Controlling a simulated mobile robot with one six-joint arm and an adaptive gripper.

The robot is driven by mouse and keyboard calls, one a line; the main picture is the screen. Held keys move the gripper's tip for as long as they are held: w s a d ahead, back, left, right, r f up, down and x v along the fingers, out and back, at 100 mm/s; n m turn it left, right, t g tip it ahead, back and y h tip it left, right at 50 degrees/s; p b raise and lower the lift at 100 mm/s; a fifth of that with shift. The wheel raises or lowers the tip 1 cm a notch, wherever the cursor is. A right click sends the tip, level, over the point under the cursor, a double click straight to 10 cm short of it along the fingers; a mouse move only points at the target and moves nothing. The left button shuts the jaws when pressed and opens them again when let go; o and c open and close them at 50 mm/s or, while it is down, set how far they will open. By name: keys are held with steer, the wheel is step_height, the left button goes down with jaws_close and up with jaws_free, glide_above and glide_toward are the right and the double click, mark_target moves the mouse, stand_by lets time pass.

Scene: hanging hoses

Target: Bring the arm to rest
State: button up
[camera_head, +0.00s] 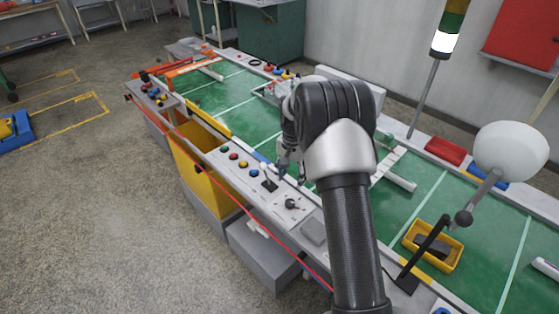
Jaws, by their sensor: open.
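My arm reaches up from the bottom of the head view and bends at a dark joint over the green-topped bench (222,95). My gripper (286,172) points down over the front control strip of the bench, just right of a small black lever with a white knob (266,178). The jaws are open, and I see nothing held in them. The gripper is small and partly hidden behind my arm's joint, so I cannot tell whether a fingertip touches the strip.
Coloured buttons (238,161) and a rotary knob (291,204) sit on the strip. A red cord (262,226) runs along the front. Right of my arm are a yellow tray (456,257), a white-headed lamp (511,150) and a signal tower (446,38). The left floor is mostly free.

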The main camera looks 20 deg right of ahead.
steer(key=shift+r, duration=0.1)
steer(key=s+a+r+n+t, duration=0.1)
steer(key=s+a+r+n, duration=0.2)
steer(key=r, duration=0.4)
steer(key=s+a+r, duration=0.4)
steer(key=s+r, duration=0.1)
steer(key=r, duration=0.2)
steer(key=s+a+r+n+t, duration=0.1)
steer(key=s+a+r+n, duration=0.2)
steer(key=r, duration=0.4)
steer(key=s+a+r+n+t, duration=0.1)
steer(key=s+a+n, duration=0.1)
steer(key=s, duration=0.9)
steer(key=s+a+r+n+t, duration=0.1)
steer(key=s+a+n, duration=0.2)
steer(key=s, duration=0.9)
steer(key=shift+s+a+t, duration=0.15)
steer(key=shift+a+t, duration=0.15)
steer(key=shift+a, duration=0.7)
